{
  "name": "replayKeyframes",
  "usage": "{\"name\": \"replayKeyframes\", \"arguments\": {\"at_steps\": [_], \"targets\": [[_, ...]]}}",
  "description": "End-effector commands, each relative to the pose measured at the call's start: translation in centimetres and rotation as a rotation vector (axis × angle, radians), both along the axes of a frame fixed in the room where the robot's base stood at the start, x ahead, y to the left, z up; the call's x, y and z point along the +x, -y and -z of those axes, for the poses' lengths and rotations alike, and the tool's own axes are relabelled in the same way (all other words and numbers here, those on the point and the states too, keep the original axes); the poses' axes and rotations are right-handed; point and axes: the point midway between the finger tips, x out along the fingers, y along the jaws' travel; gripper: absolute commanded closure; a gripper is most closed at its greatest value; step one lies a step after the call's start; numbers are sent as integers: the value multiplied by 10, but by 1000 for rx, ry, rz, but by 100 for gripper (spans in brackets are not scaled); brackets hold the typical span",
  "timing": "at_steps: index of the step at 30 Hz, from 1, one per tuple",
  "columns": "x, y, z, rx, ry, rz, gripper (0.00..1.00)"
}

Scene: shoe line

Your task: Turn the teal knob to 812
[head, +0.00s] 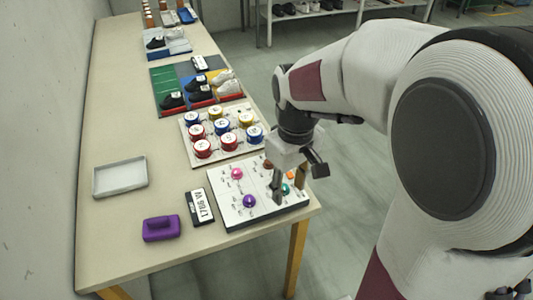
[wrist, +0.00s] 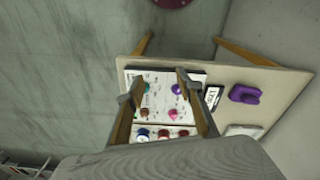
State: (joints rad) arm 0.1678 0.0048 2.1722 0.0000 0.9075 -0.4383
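The teal knob (head: 286,188) sits on a white knob panel (head: 231,217) at the near end of the table. It also shows in the wrist view (wrist: 146,88), near the left finger. My gripper (head: 289,191) is open over the right part of the panel, its fingers on either side of the teal knob in the head view. In the wrist view my gripper (wrist: 155,88) has its fingertips wide apart, with nothing held. Whether the fingers touch the knob cannot be told. The scale marks around the knob are too small to read.
A black-and-white label block (head: 199,207), a purple object (head: 160,229) and a grey tray (head: 120,177) lie left. A board of colored round pieces (head: 190,160) stands behind.

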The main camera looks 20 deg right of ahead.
Motion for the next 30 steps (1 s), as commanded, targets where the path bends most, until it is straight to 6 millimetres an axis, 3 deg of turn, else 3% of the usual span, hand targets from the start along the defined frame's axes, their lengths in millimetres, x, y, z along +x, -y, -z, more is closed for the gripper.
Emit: {"name": "replayKeyframes", "arguments": {"at_steps": [18, 24, 30], "targets": [[73, 35, 59, 14, -95, -581, 64], [93, 42, 66, 9, -89, -801, 64], [109, 45, 57, -16, -61, -1024, 64]]}}
